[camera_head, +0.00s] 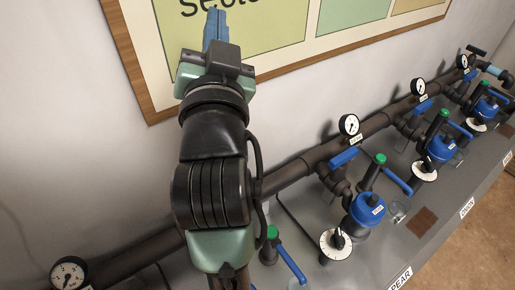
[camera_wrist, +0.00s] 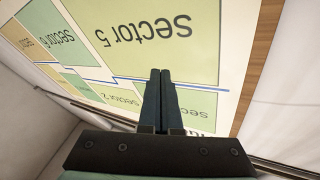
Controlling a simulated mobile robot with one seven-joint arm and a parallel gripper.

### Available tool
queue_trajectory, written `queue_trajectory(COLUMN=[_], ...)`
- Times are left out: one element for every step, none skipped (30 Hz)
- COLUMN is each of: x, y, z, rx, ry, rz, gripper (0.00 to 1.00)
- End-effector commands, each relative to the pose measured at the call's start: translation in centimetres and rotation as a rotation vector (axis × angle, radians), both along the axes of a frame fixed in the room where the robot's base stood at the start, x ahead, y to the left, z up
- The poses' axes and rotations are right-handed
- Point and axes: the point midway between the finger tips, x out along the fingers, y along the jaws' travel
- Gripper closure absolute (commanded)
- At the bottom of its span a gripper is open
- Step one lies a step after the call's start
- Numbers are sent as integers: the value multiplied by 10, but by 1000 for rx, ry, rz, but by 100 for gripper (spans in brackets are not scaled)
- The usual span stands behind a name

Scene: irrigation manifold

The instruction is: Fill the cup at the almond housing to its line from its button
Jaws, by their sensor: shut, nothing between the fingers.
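My gripper (camera_head: 215,22) is raised in front of the wall map, its two blue fingers together and empty. In the wrist view the shut fingers (camera_wrist: 160,78) point at the map. Several blue housings stand along a brown pipe on the grey bench; the nearest whole one (camera_head: 368,209) is at centre right, another (camera_head: 440,150) is farther back. I cannot read an almond label on any of them. Green caps (camera_head: 380,159) top stubs beside the housings. A small clear cup-like thing (camera_head: 398,211) is right of the nearest whole housing; its line and contents cannot be made out.
The wall map (camera_head: 250,45) has a wooden frame. Gauges (camera_head: 349,125), blue lever handles (camera_head: 397,180) and white dials (camera_head: 336,243) crowd the pipe (camera_head: 300,166). Bench-front labels include PEAR (camera_head: 400,279). My arm hides part of the pipe and bench at lower left.

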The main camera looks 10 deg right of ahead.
Motion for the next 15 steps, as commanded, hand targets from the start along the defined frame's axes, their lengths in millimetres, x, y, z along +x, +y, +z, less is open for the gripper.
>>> queue_trajectory(x=[16, 23, 29, 31, 32, 30, 26, 22, 13, 5, -3, -15, -24, -33, -44], y=[-6, -10, -15, -19, -23, -28, -31, -35, -40, -43, -46, -50, -53, -55, -58], z=[-20, -41, -68, -89, -110, -138, -159, -179, -205, -224, -241, -261, -275, -288, -303], rx=[72, 118, 177, 222, 267, 322, 364, 403, 453, 487, 518, 556, 580, 604, 629], ry=[110, 168, 242, 295, 347, 415, 463, 509, 565, 603, 638, 679, 707, 730, 758], rz=[-11, -21, -39, -55, -74, -106, -130, -158, -196, -226, -257, -296, -324, -351, -384], gripper=[100, 100, 100, 100, 100, 100, 100, 100, 100, 100, 100, 100, 100, 100, 100])
